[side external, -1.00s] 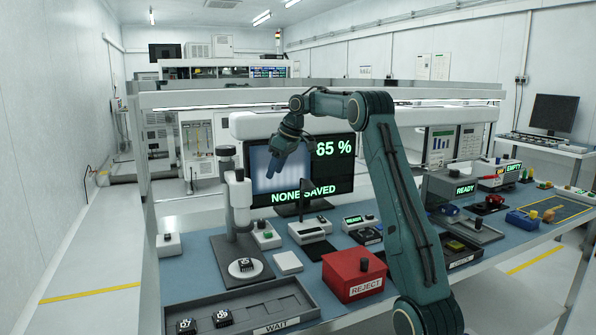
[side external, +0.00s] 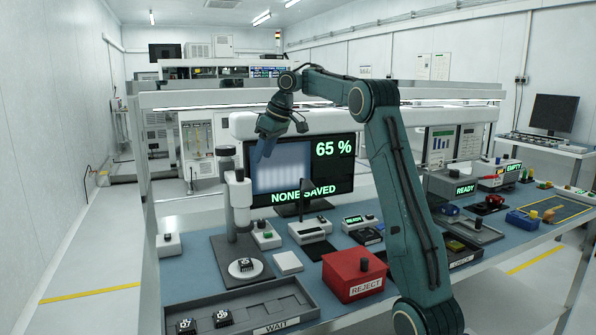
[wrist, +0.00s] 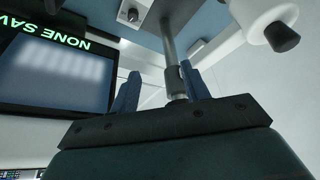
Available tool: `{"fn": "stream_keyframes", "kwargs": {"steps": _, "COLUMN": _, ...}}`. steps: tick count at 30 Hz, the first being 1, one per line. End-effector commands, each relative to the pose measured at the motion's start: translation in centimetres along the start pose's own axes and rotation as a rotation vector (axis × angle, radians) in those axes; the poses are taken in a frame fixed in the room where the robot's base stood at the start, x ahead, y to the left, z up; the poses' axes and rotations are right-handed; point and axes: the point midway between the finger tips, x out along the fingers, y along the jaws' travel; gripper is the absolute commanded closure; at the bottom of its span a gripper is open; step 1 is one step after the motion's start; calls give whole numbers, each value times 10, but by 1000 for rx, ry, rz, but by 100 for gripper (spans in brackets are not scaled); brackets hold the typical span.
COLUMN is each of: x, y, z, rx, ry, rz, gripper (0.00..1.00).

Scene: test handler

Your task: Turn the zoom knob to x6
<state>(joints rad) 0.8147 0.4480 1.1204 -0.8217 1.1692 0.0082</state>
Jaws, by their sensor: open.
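The microscope (side external: 239,198) stands at the left of the bench, with a white head and a dark top. A small dark knob (side external: 239,174) shows on its head; its markings are too small to read. In the wrist view, a dark knob (wrist: 282,38) sticks out of a white housing (wrist: 262,14) at upper right. I cannot tell for sure that it is the zoom knob. My gripper (side external: 280,143) is open and empty, above and to the right of the microscope head, in front of the monitor. Its two blue fingers (wrist: 160,82) are apart in the wrist view.
The monitor (side external: 335,175) reads "65 %" and "NONE SAVED" behind my gripper. A grey post (wrist: 170,42) shows beyond the fingers. A red REJECT box (side external: 345,268), the WAIT tray (side external: 305,300) and small button boxes occupy the bench below.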

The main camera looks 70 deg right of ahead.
Motion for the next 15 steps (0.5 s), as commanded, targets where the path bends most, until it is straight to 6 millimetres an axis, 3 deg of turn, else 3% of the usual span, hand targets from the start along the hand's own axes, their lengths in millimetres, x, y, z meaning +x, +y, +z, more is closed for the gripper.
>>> {"fn": "stream_keyframes", "kwargs": {"steps": 15, "x": -25, "y": -68, "z": -6, "rx": -3, "ry": 13, "rz": -2, "gripper": 54}}
